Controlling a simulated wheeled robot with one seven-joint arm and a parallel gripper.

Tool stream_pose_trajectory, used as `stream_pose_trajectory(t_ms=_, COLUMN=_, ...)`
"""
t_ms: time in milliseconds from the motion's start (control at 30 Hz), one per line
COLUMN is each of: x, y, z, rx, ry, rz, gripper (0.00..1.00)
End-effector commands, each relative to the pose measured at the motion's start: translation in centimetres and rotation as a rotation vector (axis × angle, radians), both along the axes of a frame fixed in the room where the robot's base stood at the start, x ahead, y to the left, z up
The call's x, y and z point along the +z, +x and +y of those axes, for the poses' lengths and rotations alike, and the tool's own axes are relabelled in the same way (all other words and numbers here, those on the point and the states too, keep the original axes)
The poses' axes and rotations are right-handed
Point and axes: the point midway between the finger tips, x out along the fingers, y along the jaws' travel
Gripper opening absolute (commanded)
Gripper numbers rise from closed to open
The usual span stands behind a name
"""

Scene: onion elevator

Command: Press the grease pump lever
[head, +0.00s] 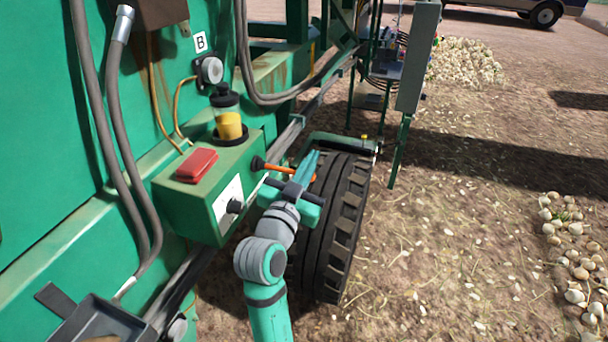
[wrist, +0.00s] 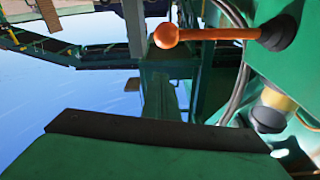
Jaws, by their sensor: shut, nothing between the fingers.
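The grease pump lever (head: 277,167) is an orange rod on a black boot, sticking out to the right from a green pump box (head: 190,215). In the wrist view the lever (wrist: 215,34) crosses the upper right, its ball end to the left and its boot to the right. My gripper (head: 312,157) is shut and empty. Its teal fingers cross in front of the lever's outer part in the head view and hide some of it. I cannot tell whether they touch it. A clear reservoir with yellow grease (head: 228,122) stands on the box.
A large black tyre (head: 338,225) stands just right of my gripper. Hoses (head: 118,150) hang at the left. Open ground with onions (head: 575,260) lies to the right.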

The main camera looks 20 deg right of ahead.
Motion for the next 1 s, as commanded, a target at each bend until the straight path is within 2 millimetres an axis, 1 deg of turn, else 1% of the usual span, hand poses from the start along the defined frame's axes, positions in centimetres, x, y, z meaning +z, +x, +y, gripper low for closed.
stream_pose_trajectory(t_ms=33, x=0.2, y=0.5, z=-0.6, rx=-0.003, ry=0.001, rz=-0.001, gripper=0.00)
stream_pose_trajectory(t_ms=67, x=0.0, y=0.8, z=-0.7, rx=-0.002, ry=0.001, rz=0.001, gripper=0.00)
stream_pose_trajectory(t_ms=100, x=-0.8, y=0.6, z=-0.3, rx=0.000, ry=0.000, rz=0.004, gripper=0.00)
stream_pose_trajectory(t_ms=200, x=-1.9, y=0.5, z=0.0, rx=0.000, ry=0.001, rz=0.003, gripper=0.00)
stream_pose_trajectory(t_ms=400, x=-3.4, y=0.4, z=0.5, rx=-0.001, ry=0.001, rz=0.001, gripper=0.00)
stream_pose_trajectory(t_ms=533, x=-3.8, y=0.4, z=0.5, rx=-0.001, ry=0.000, rz=0.000, gripper=0.00)
stream_pose_trajectory(t_ms=833, x=-3.8, y=0.4, z=0.7, rx=0.001, ry=0.001, rz=-0.001, gripper=0.00)
stream_pose_trajectory(t_ms=1000, x=-4.1, y=0.3, z=0.2, rx=-0.006, ry=0.014, rz=-0.009, gripper=0.00)
